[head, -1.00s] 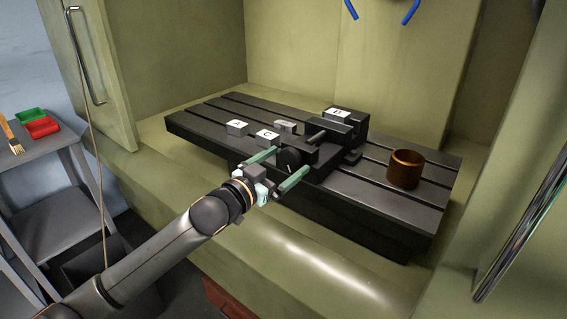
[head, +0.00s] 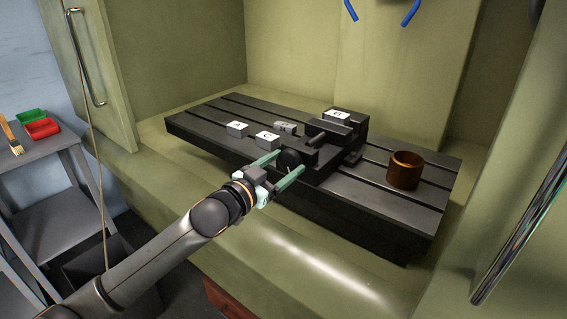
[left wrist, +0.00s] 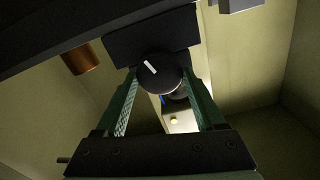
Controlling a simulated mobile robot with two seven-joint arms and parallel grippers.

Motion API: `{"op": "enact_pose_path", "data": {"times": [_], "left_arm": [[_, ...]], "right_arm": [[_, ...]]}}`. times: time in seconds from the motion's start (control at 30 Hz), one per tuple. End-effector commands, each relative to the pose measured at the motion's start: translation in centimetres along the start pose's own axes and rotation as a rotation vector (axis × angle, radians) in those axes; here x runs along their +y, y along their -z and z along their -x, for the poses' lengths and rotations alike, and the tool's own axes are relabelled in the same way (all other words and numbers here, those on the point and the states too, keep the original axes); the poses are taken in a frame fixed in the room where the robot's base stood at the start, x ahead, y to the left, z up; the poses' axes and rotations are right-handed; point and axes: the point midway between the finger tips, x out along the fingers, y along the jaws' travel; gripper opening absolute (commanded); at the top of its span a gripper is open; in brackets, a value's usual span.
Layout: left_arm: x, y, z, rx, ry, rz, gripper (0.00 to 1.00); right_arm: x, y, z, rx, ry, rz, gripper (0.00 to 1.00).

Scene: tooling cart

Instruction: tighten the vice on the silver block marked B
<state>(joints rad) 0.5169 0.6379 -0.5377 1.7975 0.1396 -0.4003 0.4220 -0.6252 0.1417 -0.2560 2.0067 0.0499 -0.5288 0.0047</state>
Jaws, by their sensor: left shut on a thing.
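The black vice (head: 323,140) stands on the slotted table. A block with a white label reading B (head: 338,115) sits at the vice's far end; its sides are mostly hidden, so I cannot tell how firmly the jaws touch it. The vice's round black knob (head: 289,158) faces me. My left gripper (head: 290,161) is shut on this knob, one green finger on each side. In the left wrist view, the knob (left wrist: 158,75) with its white mark lies between the fingertips. My right gripper is not in view.
Blocks A (head: 237,129) and C (head: 267,140) and a grey block (head: 285,127) lie left of the vice on the slotted table (head: 405,213). A brown cup (head: 405,170) stands to the right. Cabinet walls enclose the sides and back.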

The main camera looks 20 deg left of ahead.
Motion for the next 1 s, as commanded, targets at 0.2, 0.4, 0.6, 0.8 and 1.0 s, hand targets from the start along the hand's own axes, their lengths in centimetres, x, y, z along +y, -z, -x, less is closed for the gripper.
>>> {"op": "enact_pose_path", "data": {"times": [0.2, 0.4, 0.6, 0.8, 1.0], "left_arm": [[0.0, 0.4, 0.0, -0.004, -0.001, -0.186, 0.15], [0.1, 0.0, 0.0, -0.001, -0.001, -0.265, 0.15], [0.1, 0.0, 0.0, 0.0, -0.001, -0.265, 0.15], [0.1, 0.0, 0.0, -0.001, -0.001, -0.263, 0.9], [0.1, 0.0, 0.0, -0.001, 0.0, -0.262, 1.0]], "right_arm": [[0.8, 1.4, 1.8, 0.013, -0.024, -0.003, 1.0], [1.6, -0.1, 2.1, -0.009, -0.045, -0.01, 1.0], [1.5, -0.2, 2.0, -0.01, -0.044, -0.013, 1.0], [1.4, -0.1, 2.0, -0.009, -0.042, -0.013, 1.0], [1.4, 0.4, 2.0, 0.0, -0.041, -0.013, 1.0]]}}
